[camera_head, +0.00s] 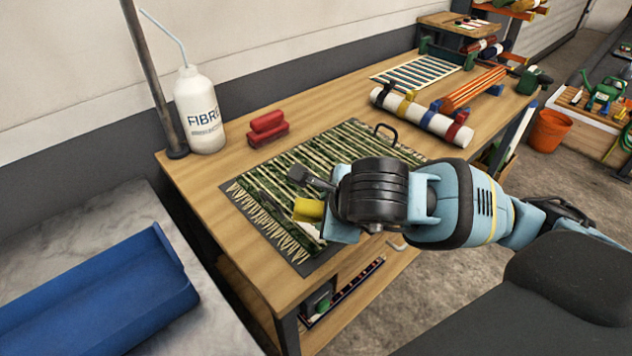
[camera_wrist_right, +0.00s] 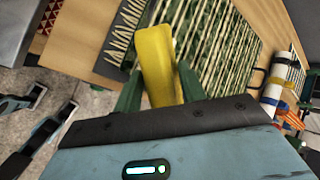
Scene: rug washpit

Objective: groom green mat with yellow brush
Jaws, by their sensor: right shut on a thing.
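The green mat (camera_head: 345,143) lies flat on the wooden bench, with green and cream stripes and a pale fringe at its near left end. It also shows in the right wrist view (camera_wrist_right: 215,40). My right gripper (camera_head: 322,216) is over the near part of the mat. It is shut on the yellow brush (camera_head: 307,210), which sits between its two fingers in the right wrist view (camera_wrist_right: 156,55). The brush's underside is hidden, so I cannot tell whether it touches the mat. My arm covers the mat's right near part.
A red brush-like block (camera_head: 267,128) and a white bottle (camera_head: 198,110) stand behind the mat. A white roll with colored straps (camera_head: 422,117) lies beyond it. A blue tray (camera_head: 100,295) is at the lower left. Bare bench (camera_head: 215,175) shows left of the mat.

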